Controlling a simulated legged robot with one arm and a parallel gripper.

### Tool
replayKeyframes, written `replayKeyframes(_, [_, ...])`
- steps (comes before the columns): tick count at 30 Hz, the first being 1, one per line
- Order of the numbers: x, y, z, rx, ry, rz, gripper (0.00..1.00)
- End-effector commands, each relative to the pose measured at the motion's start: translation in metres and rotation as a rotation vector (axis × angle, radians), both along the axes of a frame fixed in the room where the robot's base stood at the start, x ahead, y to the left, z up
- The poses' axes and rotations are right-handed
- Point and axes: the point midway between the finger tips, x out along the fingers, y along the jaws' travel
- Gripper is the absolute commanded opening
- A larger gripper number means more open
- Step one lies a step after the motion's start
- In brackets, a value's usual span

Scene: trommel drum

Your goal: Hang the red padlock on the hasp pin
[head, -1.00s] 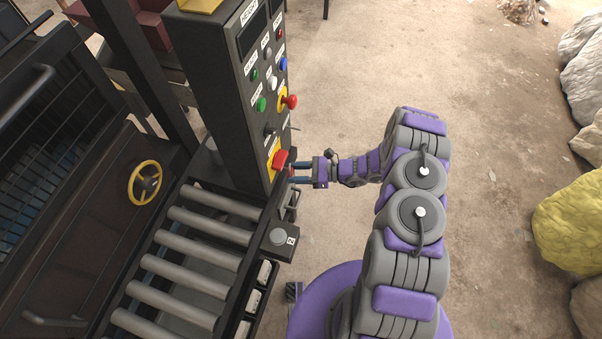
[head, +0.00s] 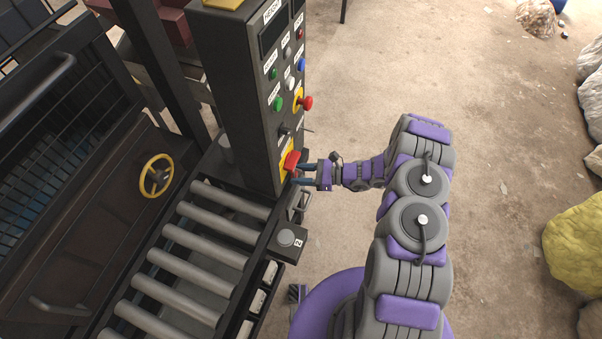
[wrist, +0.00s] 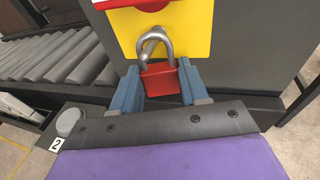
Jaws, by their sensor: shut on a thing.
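The red padlock (wrist: 162,79) is between the blue fingers of my gripper (wrist: 160,88) in the wrist view. My gripper is shut on the padlock's body, with the grey shackle (wrist: 166,42) pointing up. The shackle overlaps a grey metal pin (wrist: 149,46) in front of the yellow plate (wrist: 185,35). I cannot tell whether the shackle is fully around the pin or only in front of it. In the head view my gripper (head: 302,174) is at the lower front of the control panel, close to the yellow plate (head: 287,157); the padlock is hard to make out there.
A red handle (head: 291,162) sits on the yellow plate. The dark control panel (head: 235,90) carries several buttons, including a red mushroom button (head: 306,103). A roller conveyor (head: 215,233) and a box marked 2 (head: 286,240) lie below.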

Motion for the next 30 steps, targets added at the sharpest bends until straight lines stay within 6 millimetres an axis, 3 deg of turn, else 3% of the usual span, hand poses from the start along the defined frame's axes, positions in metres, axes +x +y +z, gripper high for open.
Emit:
replayKeyframes(4, [0.0,0.0,0.0,0.0,0.0,0.0,0.1])
replayKeyframes(5, [0.0,0.0,0.0,0.0,0.0,0.0,0.46])
replayKeyframes(13, [0.0,0.0,0.0,0.0,0.0,0.0,0.72])
replayKeyframes(25, [0.0,-0.001,0.0,0.0,0.0,0.0,0.74])
replayKeyframes(30, [0.0,-0.016,0.003,0.0,-0.001,-0.004,0.74])
